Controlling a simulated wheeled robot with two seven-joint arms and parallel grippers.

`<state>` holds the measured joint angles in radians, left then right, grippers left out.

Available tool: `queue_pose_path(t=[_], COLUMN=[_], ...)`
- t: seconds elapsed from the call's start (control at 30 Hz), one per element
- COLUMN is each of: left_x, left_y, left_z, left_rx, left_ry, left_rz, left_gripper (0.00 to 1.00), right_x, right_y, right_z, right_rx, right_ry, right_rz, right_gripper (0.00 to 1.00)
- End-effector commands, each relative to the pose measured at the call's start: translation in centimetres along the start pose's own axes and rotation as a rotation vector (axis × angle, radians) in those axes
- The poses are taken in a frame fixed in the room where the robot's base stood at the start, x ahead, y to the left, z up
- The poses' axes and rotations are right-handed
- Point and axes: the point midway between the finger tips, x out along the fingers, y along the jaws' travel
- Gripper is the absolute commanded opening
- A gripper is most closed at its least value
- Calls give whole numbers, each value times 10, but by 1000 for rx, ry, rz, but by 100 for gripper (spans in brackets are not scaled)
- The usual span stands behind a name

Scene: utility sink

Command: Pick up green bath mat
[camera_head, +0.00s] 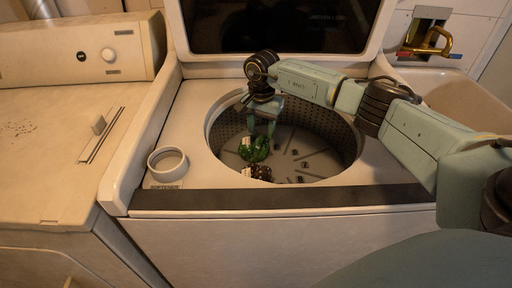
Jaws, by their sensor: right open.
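A small, crumpled-looking dark green thing (255,150) lies low inside the drum (318,152) of the open washing machine. It is the only green item in the drum that could be the bath mat, but it is too small to identify surely. My right gripper (261,132) points down into the drum, just above the green thing, with its fingers apart. I cannot tell whether the fingertips touch it or are around it. My left gripper is not in view.
A dark patterned item (260,173) lies by the drum's near wall. The drum's round rim surrounds my right gripper. The raised lid (278,66) stands behind. A softener cup (168,162) is at left, a dryer (50,140) further left, and a sink (455,95) with a brass faucet (428,42) at right.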

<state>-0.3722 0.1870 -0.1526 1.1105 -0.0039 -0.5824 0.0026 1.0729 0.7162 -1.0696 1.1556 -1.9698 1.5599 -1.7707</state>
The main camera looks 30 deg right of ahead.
Motion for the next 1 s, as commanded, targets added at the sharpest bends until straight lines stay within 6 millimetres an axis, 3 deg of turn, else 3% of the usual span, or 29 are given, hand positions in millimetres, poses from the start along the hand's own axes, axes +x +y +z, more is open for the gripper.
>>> queue_pose_path(t=[0.13,0.43,0.8,1.0], left_x=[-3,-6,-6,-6], left_y=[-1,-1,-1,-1], left_z=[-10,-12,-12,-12], left_rx=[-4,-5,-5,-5], left_ry=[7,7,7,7], left_rz=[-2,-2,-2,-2], left_gripper=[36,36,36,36], right_x=[21,25,25,24], right_y=[0,0,0,0], right_z=[1,0,0,0], right_rx=[1,0,0,0], right_ry=[-1,0,1,1], right_rz=[1,0,0,-1], right_gripper=[47,47,0,0])
